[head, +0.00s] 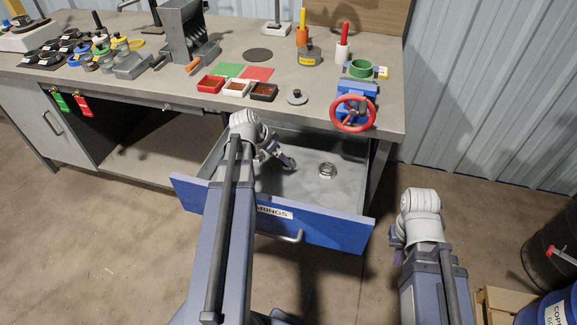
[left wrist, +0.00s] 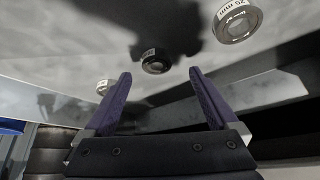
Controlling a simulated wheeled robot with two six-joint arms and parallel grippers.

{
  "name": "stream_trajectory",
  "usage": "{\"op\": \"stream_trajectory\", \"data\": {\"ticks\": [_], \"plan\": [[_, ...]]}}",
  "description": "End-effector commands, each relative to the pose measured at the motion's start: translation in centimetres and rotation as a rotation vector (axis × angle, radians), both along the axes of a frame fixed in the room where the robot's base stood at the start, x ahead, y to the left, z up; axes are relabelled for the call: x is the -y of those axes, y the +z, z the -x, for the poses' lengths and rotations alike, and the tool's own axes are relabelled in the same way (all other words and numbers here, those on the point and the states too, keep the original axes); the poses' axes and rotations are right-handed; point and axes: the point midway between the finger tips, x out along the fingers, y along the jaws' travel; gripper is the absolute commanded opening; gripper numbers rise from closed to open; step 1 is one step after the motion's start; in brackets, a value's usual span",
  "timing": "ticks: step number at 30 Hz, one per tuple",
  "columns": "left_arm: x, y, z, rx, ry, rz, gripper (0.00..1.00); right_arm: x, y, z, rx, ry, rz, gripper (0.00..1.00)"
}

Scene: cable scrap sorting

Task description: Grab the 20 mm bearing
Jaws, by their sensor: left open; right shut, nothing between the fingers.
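The open drawer (head: 311,224) below the bench holds round bearings. In the left wrist view a dark bearing (left wrist: 155,62) with a small white label lies just ahead of my open left gripper (left wrist: 160,76), between the lines of its fingers. Its label is too small to read. A larger bearing (left wrist: 237,20), labelled 25 mm, lies to the right. A smaller one (left wrist: 103,87) lies to the left. In the head view my left gripper (head: 287,164) is low inside the drawer, left of a silver bearing (head: 327,170). My right gripper (head: 397,238) is shut, outside the drawer.
The drawer's walls surround my left gripper. The bench top (head: 330,110) above carries a vise with a red wheel (head: 353,113), small trays (head: 237,87) and many parts. A blue drum (head: 558,308) stands at the lower right. The floor before the drawer is clear.

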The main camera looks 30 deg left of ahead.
Motion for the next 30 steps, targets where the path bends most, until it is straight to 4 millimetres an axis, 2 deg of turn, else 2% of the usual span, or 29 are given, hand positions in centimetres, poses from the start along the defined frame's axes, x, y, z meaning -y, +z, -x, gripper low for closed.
{"op": "stream_trajectory", "data": {"ticks": [1, 9, 18, 30], "plan": [[0.3, -1.0, -0.3, 0.000, -0.002, -0.001, 0.93, 0.0, -0.9, 0.0, 0.000, 0.000, 0.000, 0.00], [1.2, -3.8, -1.9, 0.000, -0.001, 0.000, 0.93, 0.0, -3.8, 0.0, 0.000, 0.000, 0.000, 0.00], [1.3, -3.7, -2.0, 0.000, 0.001, 0.000, 0.91, 0.0, -3.8, 0.0, 0.000, 0.000, 0.000, 0.00], [1.3, -3.8, -2.0, 0.000, 0.001, 0.000, 0.46, 0.0, -3.8, 0.0, 0.000, 0.000, 0.000, 0.00]]}}
